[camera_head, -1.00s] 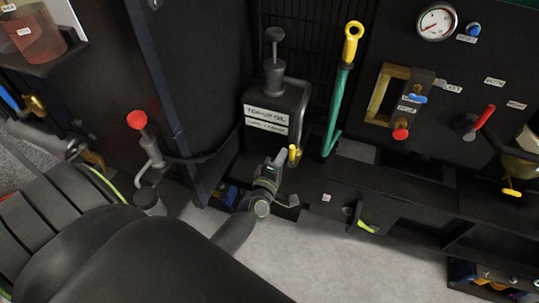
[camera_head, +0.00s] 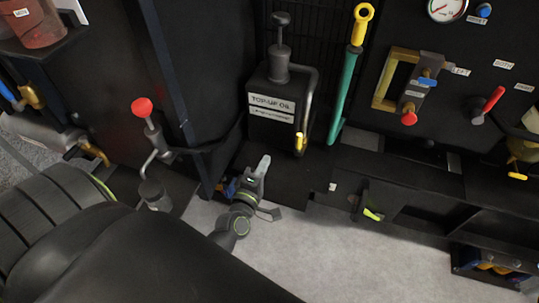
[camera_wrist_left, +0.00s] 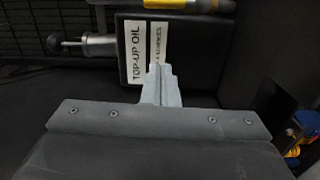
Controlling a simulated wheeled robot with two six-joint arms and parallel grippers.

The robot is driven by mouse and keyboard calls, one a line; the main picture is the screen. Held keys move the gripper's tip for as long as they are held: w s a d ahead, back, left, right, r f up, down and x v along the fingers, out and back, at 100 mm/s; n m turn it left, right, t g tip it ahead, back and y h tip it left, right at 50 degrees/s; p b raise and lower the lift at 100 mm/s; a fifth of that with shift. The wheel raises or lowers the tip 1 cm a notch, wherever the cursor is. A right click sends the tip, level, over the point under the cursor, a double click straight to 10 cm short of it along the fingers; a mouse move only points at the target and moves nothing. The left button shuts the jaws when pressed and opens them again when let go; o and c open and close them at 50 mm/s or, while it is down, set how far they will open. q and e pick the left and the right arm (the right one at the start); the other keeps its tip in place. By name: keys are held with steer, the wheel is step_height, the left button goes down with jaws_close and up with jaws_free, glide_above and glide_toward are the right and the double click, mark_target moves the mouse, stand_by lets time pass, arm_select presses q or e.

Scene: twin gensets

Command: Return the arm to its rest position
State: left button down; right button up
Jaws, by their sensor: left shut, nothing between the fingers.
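My left gripper (camera_head: 262,166) is shut and empty in the head view. It sits low in front of the black top-up oil box (camera_head: 272,98), apart from it. In the left wrist view the shut fingers (camera_wrist_left: 159,82) point toward the same oil box (camera_wrist_left: 190,62), whose white label lies sideways in the picture. My left arm (camera_head: 232,225) reaches in from the lower left of the head view. My right gripper does not show in either view.
A red-knobbed lever (camera_head: 142,107) stands left of the gripper. A green bar with a yellow ring (camera_head: 349,80) stands right of the oil box. A dark panel (camera_head: 450,95) with a gauge and handles fills the upper right. Grey floor (camera_head: 330,250) is open in front.

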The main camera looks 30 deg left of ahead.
arm_select(q)
steer(key=shift+s+d, duration=0.2)
steer(key=shift+s, duration=0.65)
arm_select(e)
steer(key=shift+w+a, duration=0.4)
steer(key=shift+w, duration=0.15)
arm_select(q)
steer(key=shift+f, duration=0.1)
